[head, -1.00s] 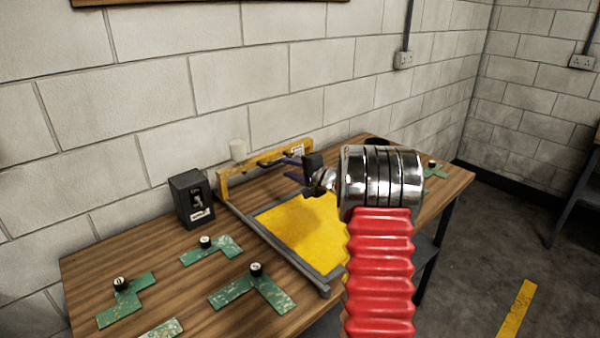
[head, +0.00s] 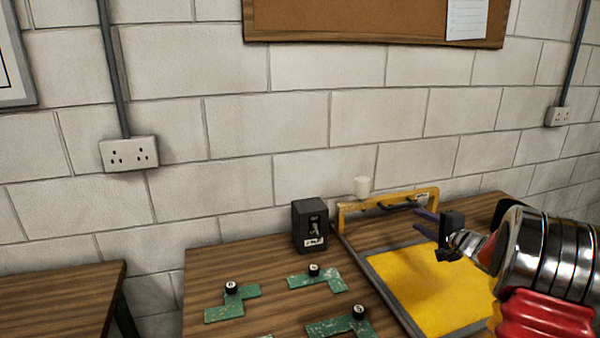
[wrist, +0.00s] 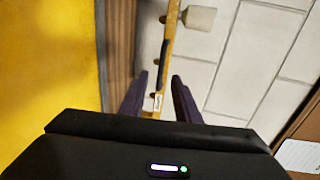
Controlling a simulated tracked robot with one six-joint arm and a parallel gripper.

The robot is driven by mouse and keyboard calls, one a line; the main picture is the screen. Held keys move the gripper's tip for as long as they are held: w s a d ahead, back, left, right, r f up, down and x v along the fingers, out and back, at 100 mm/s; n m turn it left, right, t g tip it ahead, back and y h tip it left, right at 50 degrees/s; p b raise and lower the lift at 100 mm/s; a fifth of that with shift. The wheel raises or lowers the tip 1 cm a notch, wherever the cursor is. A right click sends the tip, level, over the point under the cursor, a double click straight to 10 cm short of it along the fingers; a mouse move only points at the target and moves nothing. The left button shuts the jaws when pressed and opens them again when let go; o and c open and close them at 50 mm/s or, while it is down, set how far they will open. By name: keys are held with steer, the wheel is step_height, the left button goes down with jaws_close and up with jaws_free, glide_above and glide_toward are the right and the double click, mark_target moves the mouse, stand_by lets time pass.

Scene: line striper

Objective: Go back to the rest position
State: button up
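My gripper (head: 420,223) is at the right of the head view, above the yellow panel (head: 425,283) on the wooden bench. Its two dark purple fingers are apart with nothing between them. In the wrist view the fingers (wrist: 159,82) also stand apart, with the yellow bar and its white label showing behind the gap. The yellow bar (head: 388,200) with a dark handle runs along the back of the panel's frame. The lower part of my arm is cut off by the picture edge.
A black switch box (head: 310,226) stands on the bench (head: 260,265) near the wall. Several green plates with black knobs, such as one L-shaped plate (head: 318,280), lie in front. Another wooden table (head: 55,295) is at left.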

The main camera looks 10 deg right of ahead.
steer(key=s+a+r+n+g+y, duration=0.2)
steer(key=s+a+n, duration=0.15)
steer(key=a, duration=0.65)
steer(key=s+a+r+n+g+y, duration=0.15)
steer(key=s+a, duration=0.25)
steer(key=a, duration=0.6)
steer(key=s+a+r+n+g+y, duration=0.1)
steer(key=s+a+r+n+g, duration=0.25)
steer(key=a, duration=0.65)
steer(key=s+a+f+n+g+h, duration=0.1)
steer(key=s+a+f+n+h, duration=0.1)
steer(key=s, duration=1.1)
steer(key=s+a+f+n+g+h, duration=0.1)
steer(key=s+a+n+h, duration=0.3)
steer(key=s, duration=1)
steer(key=shift+s+a+f+n+g, duration=0.3)
steer(key=shift+a+f+n+g, duration=0.15)
steer(key=shift+n, duration=0.7)
